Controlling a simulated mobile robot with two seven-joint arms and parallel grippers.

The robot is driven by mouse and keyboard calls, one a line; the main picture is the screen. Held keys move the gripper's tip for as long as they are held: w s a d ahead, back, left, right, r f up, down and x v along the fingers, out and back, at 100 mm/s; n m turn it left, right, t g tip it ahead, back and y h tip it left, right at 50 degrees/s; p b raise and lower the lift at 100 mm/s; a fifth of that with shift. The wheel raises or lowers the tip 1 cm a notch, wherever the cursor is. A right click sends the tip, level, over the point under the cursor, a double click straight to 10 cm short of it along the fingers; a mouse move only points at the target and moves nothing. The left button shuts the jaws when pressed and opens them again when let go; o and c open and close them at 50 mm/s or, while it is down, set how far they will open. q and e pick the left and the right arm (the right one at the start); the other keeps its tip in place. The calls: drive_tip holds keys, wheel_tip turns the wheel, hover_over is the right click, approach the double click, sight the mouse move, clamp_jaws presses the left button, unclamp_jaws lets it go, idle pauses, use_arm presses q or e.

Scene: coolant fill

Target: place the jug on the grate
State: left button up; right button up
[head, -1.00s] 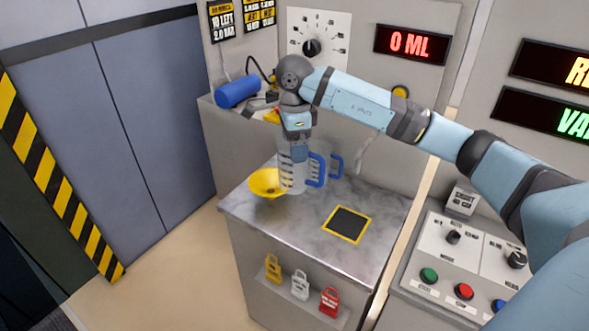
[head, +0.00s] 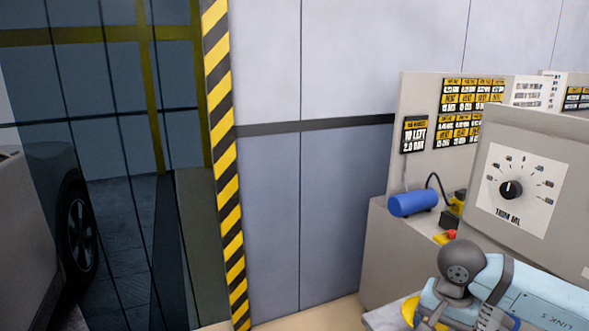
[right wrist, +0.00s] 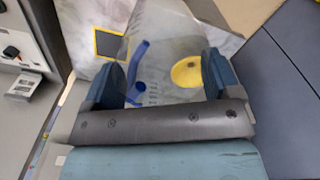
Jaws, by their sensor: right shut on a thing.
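In the right wrist view my right gripper (right wrist: 164,82) is shut on the clear jug (right wrist: 165,35), whose see-through body lies between the two dark blue fingers. Blue handle parts (right wrist: 138,52) show through or beside it; I cannot tell if all belong to this jug. The grate (right wrist: 108,44), a dark square with a yellow border, lies on the counter to the upper left, apart from the fingers. I cannot tell whether the jug touches the counter. In the head view only my right wrist and forearm show at lower right; the grate is out of frame. My left gripper is not in view.
A yellow funnel or bowl (right wrist: 187,72) is seen through the jug, near the right finger. A control panel (right wrist: 22,60) stands at the left. In the head view a blue cylinder (head: 413,202) sits on a ledge beside a dial panel (head: 515,190).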

drive_tip(key=s+a+f+n+p, duration=0.1)
drive_tip(key=s+a+f+n, duration=0.1)
drive_tip(key=s+a+n, duration=0.2)
drive_tip(key=s+n, duration=0.1)
drive_tip(key=n, duration=0.2)
drive_tip(key=shift+f+n, duration=0.25)
drive_tip(key=shift+n, duration=0.15)
drive_tip(key=shift+r, duration=0.1)
